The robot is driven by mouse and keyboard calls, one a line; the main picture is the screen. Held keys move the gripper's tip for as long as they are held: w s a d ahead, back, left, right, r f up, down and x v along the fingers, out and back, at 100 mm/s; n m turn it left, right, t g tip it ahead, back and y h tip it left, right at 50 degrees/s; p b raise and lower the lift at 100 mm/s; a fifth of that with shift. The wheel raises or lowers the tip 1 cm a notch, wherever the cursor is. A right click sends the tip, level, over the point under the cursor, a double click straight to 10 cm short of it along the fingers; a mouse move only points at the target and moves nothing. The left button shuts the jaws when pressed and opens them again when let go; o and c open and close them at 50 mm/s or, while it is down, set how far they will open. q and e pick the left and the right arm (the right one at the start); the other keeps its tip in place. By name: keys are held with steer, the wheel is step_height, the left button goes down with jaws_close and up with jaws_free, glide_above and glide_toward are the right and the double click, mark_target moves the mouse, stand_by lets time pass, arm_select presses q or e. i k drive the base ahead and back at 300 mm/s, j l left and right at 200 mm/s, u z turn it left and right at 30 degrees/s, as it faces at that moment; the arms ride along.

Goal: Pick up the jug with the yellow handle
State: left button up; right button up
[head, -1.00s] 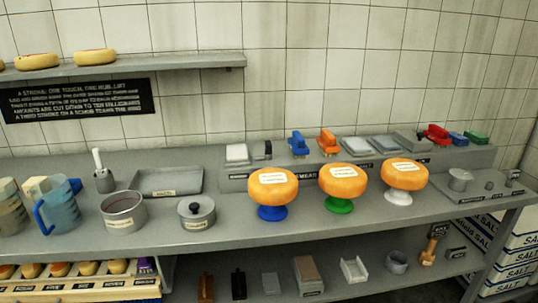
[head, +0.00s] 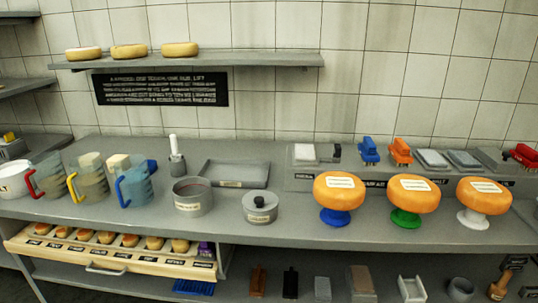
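The jug with the yellow handle (head: 91,180) stands upright on the left part of the grey counter in the head view. Its handle is on its left side, and a pale block shows at its top. A jug with a red handle (head: 48,175) stands to its left. A jug with a blue handle (head: 135,185) stands to its right. Neither of my grippers shows in the head view.
A white tub (head: 14,180) stands at the far left of the counter (head: 250,237). Right of the jugs are a grey pot (head: 193,197), a lidded pot (head: 260,207) and orange cheese wheels on stands. An open drawer (head: 120,262) juts out below the jugs.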

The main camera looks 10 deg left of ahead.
mark_target(87, 171)
steer(key=u, duration=1.4)
steer(key=i+j+z, duration=0.15)
steer(key=z, duration=0.3)
steer(key=i+j+z, duration=0.15)
steer(key=z, duration=0.25)
steer(key=i+j+z, duration=0.1)
steer(key=j, duration=0.25)
steer(key=i+j+z, duration=0.1)
steer(key=j, duration=0.3)
steer(key=i+j+z, duration=0.1)
steer(key=j, duration=0.3)
steer(key=i+j+z, duration=0.1)
steer(key=j, duration=0.3)
steer(key=i+j, duration=0.15)
steer(key=j, duration=0.25)
steer(key=i+j, duration=0.2)
steer(key=j, duration=0.15)
